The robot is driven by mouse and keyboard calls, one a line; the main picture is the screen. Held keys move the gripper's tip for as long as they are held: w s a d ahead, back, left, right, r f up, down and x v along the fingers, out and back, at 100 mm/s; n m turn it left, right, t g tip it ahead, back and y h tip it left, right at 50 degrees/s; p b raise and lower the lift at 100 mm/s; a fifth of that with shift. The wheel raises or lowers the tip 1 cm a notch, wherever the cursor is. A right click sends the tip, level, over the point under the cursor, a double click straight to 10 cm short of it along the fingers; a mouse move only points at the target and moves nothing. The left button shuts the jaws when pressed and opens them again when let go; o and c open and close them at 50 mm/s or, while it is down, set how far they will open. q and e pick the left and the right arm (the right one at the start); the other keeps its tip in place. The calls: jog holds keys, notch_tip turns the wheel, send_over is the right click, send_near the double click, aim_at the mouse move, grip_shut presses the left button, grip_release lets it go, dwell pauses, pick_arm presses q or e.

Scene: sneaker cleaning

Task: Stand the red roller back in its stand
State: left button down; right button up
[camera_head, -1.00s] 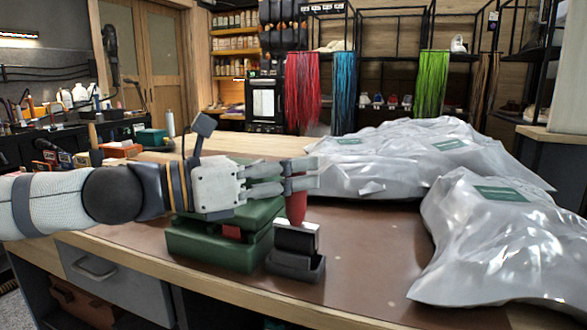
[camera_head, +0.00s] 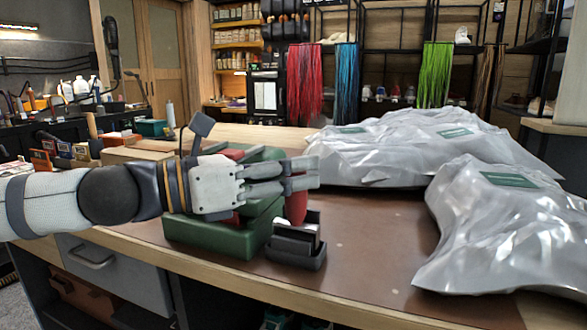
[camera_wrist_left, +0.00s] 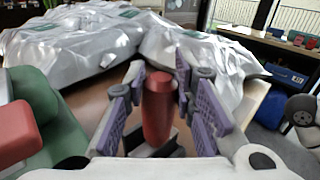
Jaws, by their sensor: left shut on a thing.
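The red roller (camera_head: 296,207) is upright, with its red handle between the fingers of my left gripper (camera_head: 303,177). The left wrist view shows the red roller (camera_wrist_left: 158,108) between the purple finger pads of my left gripper (camera_wrist_left: 160,85), which is shut on it. The dark grey stand (camera_head: 296,257) is on the table right below the roller. The roller's lower end is hidden behind the stand's dark upper part, so I cannot tell whether it is seated.
A green box (camera_head: 215,238) with red parts is close to the left of the stand. Silvery plastic bags (camera_head: 500,230) cover the right and back of the table. The brown mat (camera_head: 365,235) is bare between stand and bags.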

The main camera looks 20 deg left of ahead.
pick_arm(q)
jog(key=shift+f, duration=0.35)
jog(key=shift+w, duration=0.3)
jog(key=c, duration=1.2)
grip_release()
jog(key=shift+c, duration=0.2)
jog(key=shift+s, duration=0.1)
